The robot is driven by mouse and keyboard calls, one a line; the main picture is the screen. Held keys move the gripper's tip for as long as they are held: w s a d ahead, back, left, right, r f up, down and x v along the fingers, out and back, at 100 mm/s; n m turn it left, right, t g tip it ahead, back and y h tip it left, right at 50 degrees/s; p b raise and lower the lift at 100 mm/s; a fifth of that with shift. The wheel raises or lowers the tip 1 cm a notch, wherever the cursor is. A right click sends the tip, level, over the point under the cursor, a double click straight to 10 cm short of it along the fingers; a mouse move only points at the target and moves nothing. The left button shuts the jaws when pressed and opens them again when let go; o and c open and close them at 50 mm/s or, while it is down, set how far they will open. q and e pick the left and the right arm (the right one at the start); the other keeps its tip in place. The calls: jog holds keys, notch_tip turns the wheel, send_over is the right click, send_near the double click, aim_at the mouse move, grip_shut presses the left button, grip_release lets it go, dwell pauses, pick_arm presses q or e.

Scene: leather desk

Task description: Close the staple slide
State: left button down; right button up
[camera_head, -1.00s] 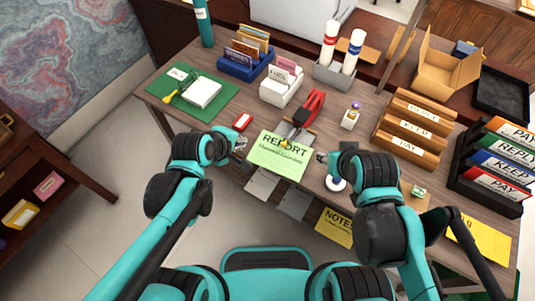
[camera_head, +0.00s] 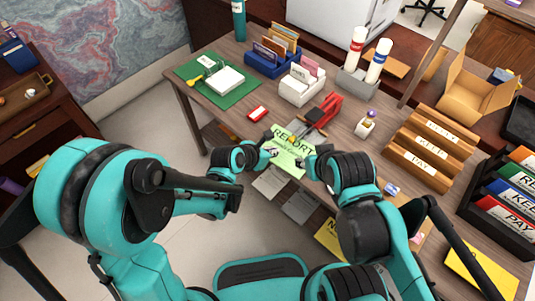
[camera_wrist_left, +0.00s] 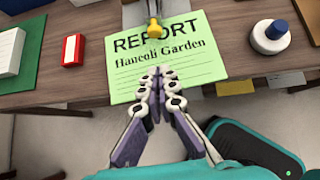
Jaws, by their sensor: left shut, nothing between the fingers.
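The stapler (camera_head: 322,108), red and black, lies on the desk just behind the green REPORT sheet (camera_head: 290,136). A yellow-tipped slide (camera_wrist_left: 155,28) reaches from its near end over the top of the sheet in the left wrist view. My left gripper (camera_wrist_left: 160,76) is shut and empty. Its fingertips are over the sheet, a short way in front of the yellow tip, and appear apart from it. In the head view my left gripper (camera_head: 268,151) is at the sheet's left side. My right gripper (camera_head: 304,164) is at its right side; its fingers are too small to read.
A red-and-white box (camera_head: 257,113) lies left of the sheet. A white round item with a dark blue top (camera_wrist_left: 270,36) stands to the right. Wooden stamped racks (camera_head: 432,150) are farther right. The sheet overhangs the desk's front edge.

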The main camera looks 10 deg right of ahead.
pick_arm(q)
jog(key=b+x, duration=0.1)
jog(key=x, duration=0.3)
jog(key=shift+s+f, duration=0.1)
jog(key=shift+w+d+b, duration=0.3)
jog(key=shift+w+d, duration=0.55)
jog(key=shift+d, duration=0.05)
jog(key=shift+w+d, duration=0.5)
